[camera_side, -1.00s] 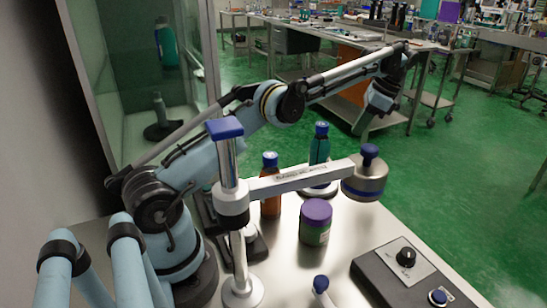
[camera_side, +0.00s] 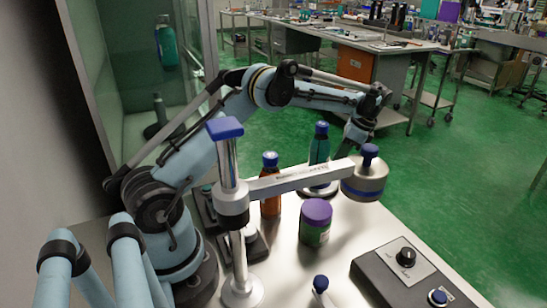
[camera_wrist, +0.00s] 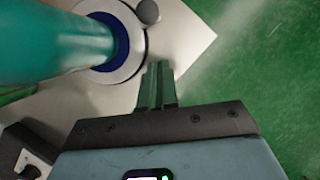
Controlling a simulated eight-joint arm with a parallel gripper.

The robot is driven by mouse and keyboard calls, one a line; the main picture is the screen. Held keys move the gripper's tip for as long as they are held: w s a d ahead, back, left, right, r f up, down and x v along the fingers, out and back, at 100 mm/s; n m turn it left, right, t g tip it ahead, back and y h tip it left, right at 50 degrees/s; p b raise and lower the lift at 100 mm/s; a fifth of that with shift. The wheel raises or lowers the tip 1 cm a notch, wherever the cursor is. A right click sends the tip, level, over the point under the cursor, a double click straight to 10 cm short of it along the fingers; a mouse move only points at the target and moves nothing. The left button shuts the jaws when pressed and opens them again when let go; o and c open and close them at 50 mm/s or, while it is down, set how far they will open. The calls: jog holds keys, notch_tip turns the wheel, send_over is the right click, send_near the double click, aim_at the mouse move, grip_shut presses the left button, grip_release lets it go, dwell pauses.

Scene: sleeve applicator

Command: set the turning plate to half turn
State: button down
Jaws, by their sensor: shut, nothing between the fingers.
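The turning plate (camera_side: 318,192) is a pale round disc at the far side of the bench, with a teal bottle (camera_side: 319,158) with a blue cap standing on it. In the wrist view the plate (camera_wrist: 133,70) is at the upper left, with the teal bottle (camera_wrist: 50,42) covering much of it. A small grey knob (camera_wrist: 148,12) sits at the plate's rim. My gripper (camera_wrist: 158,72) is shut and empty, its fingertips just outside the plate's near rim. In the side view my gripper is low to the right of the bottle, partly hidden behind the applicator arm.
An orange bottle (camera_side: 270,190) and purple-lidded jar (camera_side: 315,222) stand nearby. A control box (camera_side: 400,275) with dial sits at front right. Green floor lies beyond the bench edge.

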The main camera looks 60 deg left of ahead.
jog(key=shift+s+a+r, duration=0.1)
jog(key=shift+s+a, duration=1.1)
jog(key=shift+s, duration=0.2)
jog(key=shift+s+a, duration=0.35)
jog(key=shift+a, duration=0.05)
jog(key=shift+s+a+n+g+h, duration=0.2)
jog(key=shift+s+a+n+h, duration=0.25)
jog(key=shift+n, duration=0.55)
jog(key=shift+s+a+n+g+h, duration=0.2)
jog(key=shift+s+a+n, duration=0.15)
jog(key=shift+s+n, duration=0.5)
jog(key=shift+s+a+n+h, duration=0.15)
jog(key=shift+s+n+h, duration=0.3)
jog(key=shift+n, duration=0.55)
jog(key=shift+s+a+n+h, duration=0.2)
jog(key=shift+s+n, duration=0.3)
jog(key=shift+n, duration=0.45)
